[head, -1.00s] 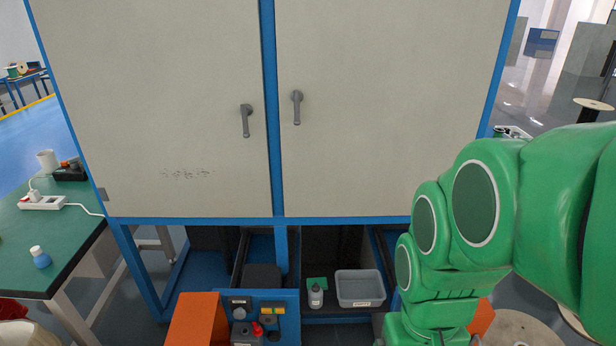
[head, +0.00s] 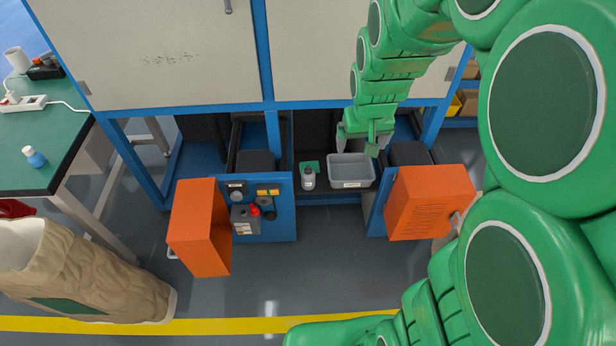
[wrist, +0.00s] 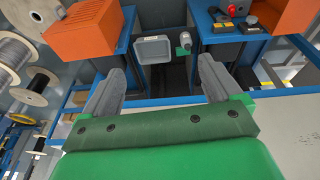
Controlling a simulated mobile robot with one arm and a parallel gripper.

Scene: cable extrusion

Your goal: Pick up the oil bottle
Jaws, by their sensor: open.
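The grey tray (head: 352,184) is right of the bottle. Orange boxes stand left (head: 200,230) and right (head: 428,203) of the shelf. A control panel (head: 258,218) is left of the bottle. Cabinet doors (head: 165,60) rise above.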

